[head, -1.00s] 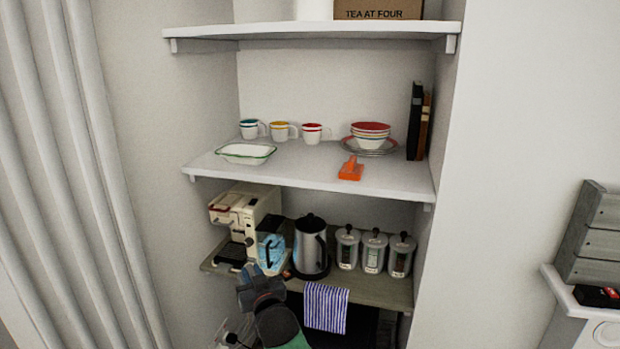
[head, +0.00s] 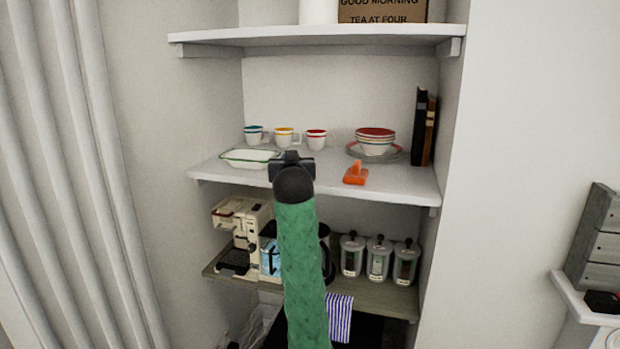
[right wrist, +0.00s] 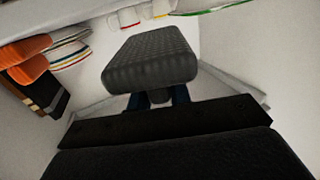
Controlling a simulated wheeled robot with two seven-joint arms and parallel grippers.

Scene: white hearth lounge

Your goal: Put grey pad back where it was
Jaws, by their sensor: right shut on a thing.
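The grey pad (right wrist: 150,60) is a dark, textured block with rounded edges. In the right wrist view it sits in the jaws of my right gripper (right wrist: 158,97), which is shut on it. In the head view my right gripper (head: 291,162) is at the front edge of the middle shelf (head: 320,185), between the white dish and the orange thing. The pad cannot be told apart from the dark gripper there. My left gripper is not in view.
On the middle shelf are a green-rimmed white dish (head: 250,158), mugs (head: 284,137), stacked bowls (head: 375,140), an orange thing (head: 355,174) and books (head: 422,130). Below are a coffee machine (head: 240,225) and jars (head: 378,260). The top shelf (head: 320,35) overhangs.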

